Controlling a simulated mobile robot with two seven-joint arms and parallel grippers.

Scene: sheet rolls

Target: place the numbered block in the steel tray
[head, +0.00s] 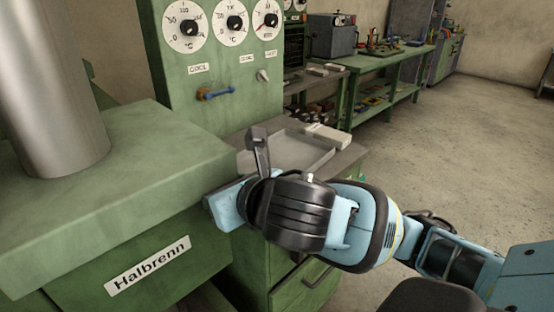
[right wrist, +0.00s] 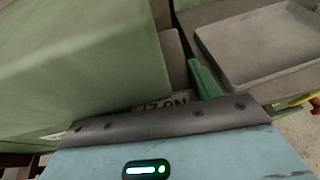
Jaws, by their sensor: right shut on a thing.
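The steel tray (head: 287,152) is a shallow grey tray on the bench top beyond my right gripper in the head view. It also shows at the upper right of the right wrist view (right wrist: 262,50). My right gripper (head: 228,205) is beside the green press, on the near left side of the tray. It is shut on the numbered block (right wrist: 168,102), which shows as a pale strip with dark upside-down characters just past the gripper body in the right wrist view. Most of the block is hidden there, and I cannot make it out in the head view. My left gripper is not in view.
The green press housing (head: 120,190) with a steel column (head: 55,90) stands close on the left. A dial panel (head: 220,60) rises behind it. A pale block (head: 328,136) lies at the tray's far right. A green workbench (head: 395,75) stands farther back; the floor at right is clear.

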